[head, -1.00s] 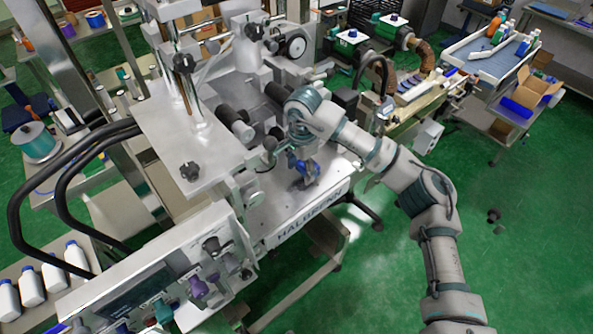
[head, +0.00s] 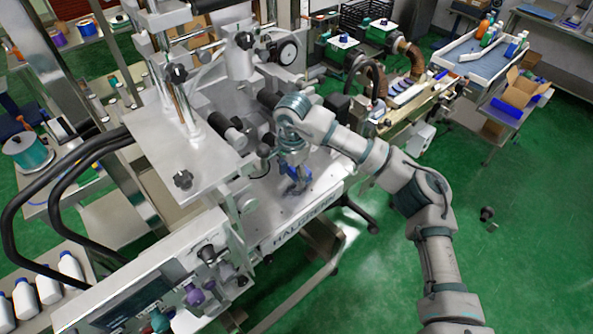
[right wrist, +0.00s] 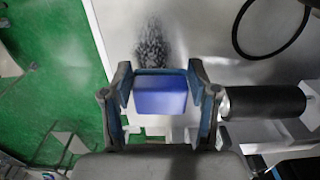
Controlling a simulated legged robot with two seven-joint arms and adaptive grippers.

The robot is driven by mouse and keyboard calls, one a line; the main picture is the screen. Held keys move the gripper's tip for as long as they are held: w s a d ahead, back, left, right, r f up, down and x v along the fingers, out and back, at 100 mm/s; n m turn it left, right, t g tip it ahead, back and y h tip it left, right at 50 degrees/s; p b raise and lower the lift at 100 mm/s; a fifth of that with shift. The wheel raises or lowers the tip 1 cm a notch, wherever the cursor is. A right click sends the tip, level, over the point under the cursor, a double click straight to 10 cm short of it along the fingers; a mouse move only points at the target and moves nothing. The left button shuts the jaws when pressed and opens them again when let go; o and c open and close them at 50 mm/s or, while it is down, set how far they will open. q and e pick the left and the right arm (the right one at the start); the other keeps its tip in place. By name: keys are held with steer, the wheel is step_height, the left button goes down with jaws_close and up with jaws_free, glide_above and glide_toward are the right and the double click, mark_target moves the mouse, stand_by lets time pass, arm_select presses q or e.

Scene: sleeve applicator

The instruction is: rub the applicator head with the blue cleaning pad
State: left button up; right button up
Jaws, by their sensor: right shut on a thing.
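My right gripper (head: 297,182) is over the metal deck at the front of the labelled machine (head: 270,215). It is shut on the blue cleaning pad (head: 303,173). In the right wrist view, the pad (right wrist: 160,95) sits between the two fingers of my right gripper (right wrist: 162,80), its blue face showing. Beyond the pad is a bright metal surface with a dark speckled patch (right wrist: 152,48). I cannot tell for sure which part is the applicator head, or whether the pad touches anything. My left gripper is not in view.
A black roller (right wrist: 265,101) lies right of the gripper in the wrist view. A panel with knobs (head: 175,290) and white bottles (head: 47,287) are at lower left. A bench (head: 420,98) stands behind. Green floor (head: 370,285) is open at right.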

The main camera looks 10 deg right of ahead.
steer(key=shift+s, duration=0.15)
steer(key=shift+s+a, duration=0.65)
steer(key=shift+s, duration=0.05)
steer(key=shift+s+a+r, duration=0.1)
steer(key=shift+s+a, duration=0.35)
steer(key=shift+a, duration=0.45)
steer(key=shift+s+a+r, duration=0.1)
steer(key=shift+s+a, duration=0.35)
steer(key=shift+a, duration=0.4)
steer(key=shift+s+a, duration=0.35)
steer(key=shift+s, duration=0.05)
steer(key=shift+w+r, duration=0.1)
